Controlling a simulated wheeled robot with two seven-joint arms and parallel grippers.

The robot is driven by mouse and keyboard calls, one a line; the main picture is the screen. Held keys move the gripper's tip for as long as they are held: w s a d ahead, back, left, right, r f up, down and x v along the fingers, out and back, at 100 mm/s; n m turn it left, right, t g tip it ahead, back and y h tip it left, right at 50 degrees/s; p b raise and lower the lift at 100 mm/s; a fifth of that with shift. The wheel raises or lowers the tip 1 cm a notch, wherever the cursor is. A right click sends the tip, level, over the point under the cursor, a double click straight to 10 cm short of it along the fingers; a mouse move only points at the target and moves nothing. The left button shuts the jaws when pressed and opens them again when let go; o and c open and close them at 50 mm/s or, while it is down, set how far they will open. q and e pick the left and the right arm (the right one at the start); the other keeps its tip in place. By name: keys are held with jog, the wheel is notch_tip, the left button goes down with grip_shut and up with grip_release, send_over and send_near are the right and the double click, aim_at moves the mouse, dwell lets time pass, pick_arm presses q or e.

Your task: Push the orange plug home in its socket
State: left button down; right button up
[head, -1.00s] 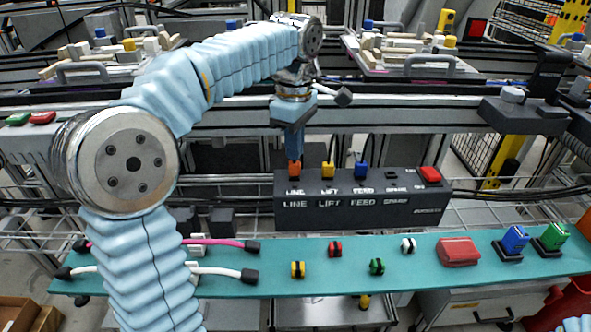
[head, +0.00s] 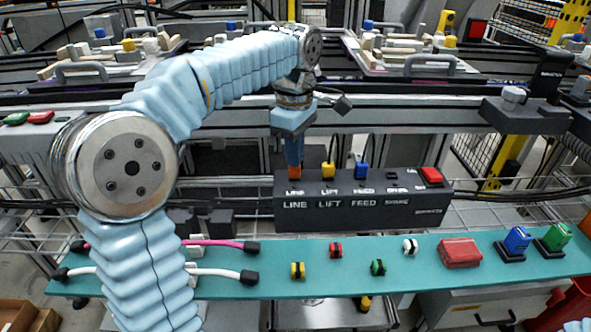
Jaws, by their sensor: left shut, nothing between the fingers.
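The orange plug (head: 295,172) stands upright in the LINE socket at the left end of the dark socket box (head: 350,215). Only a small orange part shows below my left gripper (head: 295,165). My left gripper is shut and points straight down, its tip at the top of the orange plug; whether it touches is hard to tell. A yellow plug (head: 328,170) is in the LIFT socket and a blue plug (head: 361,171) in the FEED socket. The SPARE socket looks empty. My right gripper is not in view; only a bit of blue sleeve shows at the lower right corner.
A red button (head: 431,175) sits at the box's right end. The teal shelf (head: 340,283) in front holds small coloured parts, a red block (head: 459,252), blue and green switches, and pink and white cables. A grey rail (head: 400,122) runs behind the box.

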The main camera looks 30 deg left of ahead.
pick_arm(q)
notch_tip(320, 180, up, 5)
jog(key=p, duration=0.4)
jog(key=shift+f, duration=0.2)
jog(key=shift+r, duration=1.2)
